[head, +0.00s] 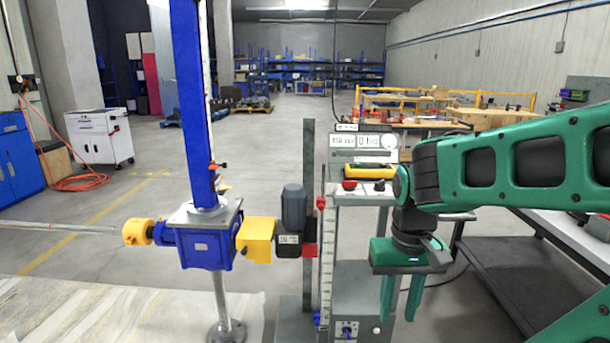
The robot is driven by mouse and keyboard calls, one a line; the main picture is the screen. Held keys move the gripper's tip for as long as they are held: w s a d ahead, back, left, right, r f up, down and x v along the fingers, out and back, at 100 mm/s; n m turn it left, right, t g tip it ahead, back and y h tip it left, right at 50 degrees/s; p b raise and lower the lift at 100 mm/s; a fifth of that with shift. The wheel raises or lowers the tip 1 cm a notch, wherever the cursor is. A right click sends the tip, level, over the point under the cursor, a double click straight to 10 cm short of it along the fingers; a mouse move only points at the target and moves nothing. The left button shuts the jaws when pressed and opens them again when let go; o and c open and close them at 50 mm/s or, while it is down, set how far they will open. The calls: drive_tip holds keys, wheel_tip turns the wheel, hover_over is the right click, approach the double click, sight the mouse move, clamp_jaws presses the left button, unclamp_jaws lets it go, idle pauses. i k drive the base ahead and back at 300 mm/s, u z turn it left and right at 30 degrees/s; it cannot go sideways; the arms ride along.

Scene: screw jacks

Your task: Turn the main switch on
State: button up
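A grey control box (362,310) stands low at the bottom centre. Its front carries a rotary switch on a blue plate (347,329), which looks like the main switch; its setting is too small to read. A pale round button (377,331) sits to its right. My green gripper (399,318) points down, to the right of the switch in the picture and apart from it. Its two fingers are spread with a gap between them, and nothing shows in the gap.
A dark bench (520,265) stands at right.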

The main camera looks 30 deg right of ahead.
sight(348, 186)
drive_tip(key=z, duration=0.15)
drive_tip(key=i, duration=0.95)
drive_tip(key=z, duration=0.4)
